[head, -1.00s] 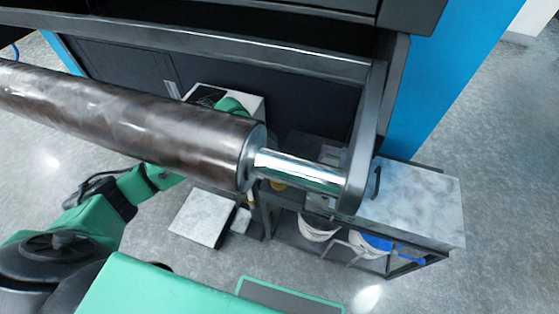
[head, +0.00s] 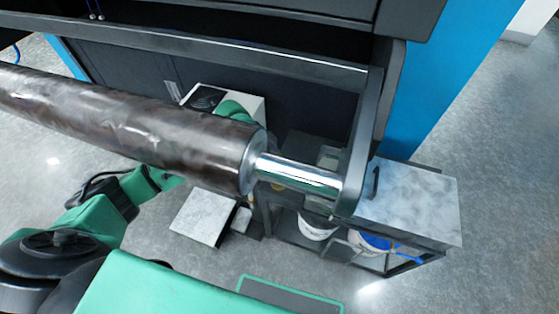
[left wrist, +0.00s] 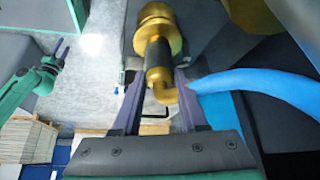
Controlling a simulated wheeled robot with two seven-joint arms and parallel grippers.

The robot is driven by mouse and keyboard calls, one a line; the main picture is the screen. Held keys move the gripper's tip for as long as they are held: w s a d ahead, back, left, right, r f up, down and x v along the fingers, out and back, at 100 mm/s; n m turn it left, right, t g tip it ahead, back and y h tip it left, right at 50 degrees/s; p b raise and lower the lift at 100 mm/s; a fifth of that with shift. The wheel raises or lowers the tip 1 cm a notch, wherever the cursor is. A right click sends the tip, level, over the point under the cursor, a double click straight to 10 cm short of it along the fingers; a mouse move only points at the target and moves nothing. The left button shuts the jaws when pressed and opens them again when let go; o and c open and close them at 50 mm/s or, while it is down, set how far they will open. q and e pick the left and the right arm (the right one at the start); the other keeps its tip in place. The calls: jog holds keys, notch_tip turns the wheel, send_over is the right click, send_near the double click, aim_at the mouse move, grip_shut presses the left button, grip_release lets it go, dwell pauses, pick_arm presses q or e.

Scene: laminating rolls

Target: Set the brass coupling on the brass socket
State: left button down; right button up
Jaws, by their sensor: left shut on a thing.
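In the left wrist view my left gripper (left wrist: 160,84) is shut on the brass coupling (left wrist: 158,38). The coupling has a rounded gold head, a dark band and a bent lower end beside the blue hose (left wrist: 255,84). A second gold piece, seemingly the brass socket (left wrist: 250,14), shows at the top right edge, apart from the coupling and partly cut off. In the head view my left arm reaches behind the roll, which hides the gripper, coupling and socket. My right gripper (left wrist: 60,50), small in the left wrist view, appears open and empty.
A large dark roll (head: 130,125) with a shiny shaft (head: 298,175) crosses the head view in front of the machine. A grey-topped cart (head: 410,200) with a white bucket (head: 316,226) stands at the right. Wooden pallets (left wrist: 27,140) show in the left wrist view.

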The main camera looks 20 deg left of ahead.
pick_arm(q)
jog(key=shift+r, duration=0.1)
jog(key=shift+f, duration=0.65)
jog(key=c, duration=0.7)
grip_release()
jog(key=shift+c, duration=0.2)
